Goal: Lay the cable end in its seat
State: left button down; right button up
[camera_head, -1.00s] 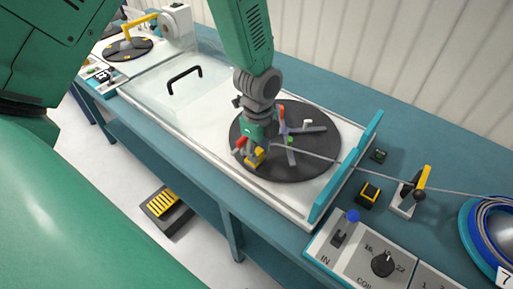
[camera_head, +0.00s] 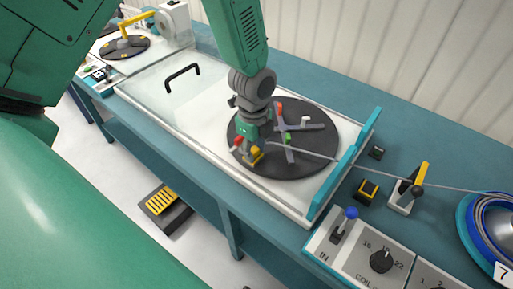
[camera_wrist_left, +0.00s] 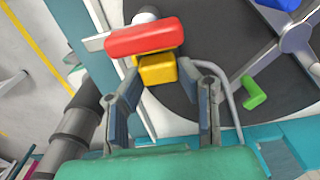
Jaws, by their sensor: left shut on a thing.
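My left gripper (camera_head: 254,150) is low over the front-left edge of the black disc (camera_head: 310,163). In the wrist view, its fingers (camera_wrist_left: 165,75) are around a yellow block (camera_wrist_left: 157,70), shut on the cable end there. The grey cable (camera_wrist_left: 228,90) curves from the fingertips past the right finger. In the head view the cable (camera_head: 400,181) runs right, off the disc, to the coil. A red bar (camera_wrist_left: 148,37) lies just beyond the yellow block. The seat is not clearly visible; the fingers and coloured parts hide that spot. My right gripper is not in view.
A grey cross with coloured pegs (camera_head: 303,126) sits on the disc. A teal rail (camera_head: 343,170) stands at the right. Beyond it are a yellow-handled lever (camera_head: 419,178), a control panel (camera_head: 335,258) and a cable coil (camera_head: 490,215). A clear cover (camera_head: 170,105) lies left.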

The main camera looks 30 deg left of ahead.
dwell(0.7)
pick_arm(q)
jog(key=shift+f, duration=0.1)
jog(key=c, duration=1.1)
grip_release()
jog(key=o, duration=0.3)
jog(key=shift+o, duration=0.2)
jog(key=shift+p, duration=0.4)
jog(key=shift+r+p, duration=0.9)
jog(key=shift+r, duration=0.15)
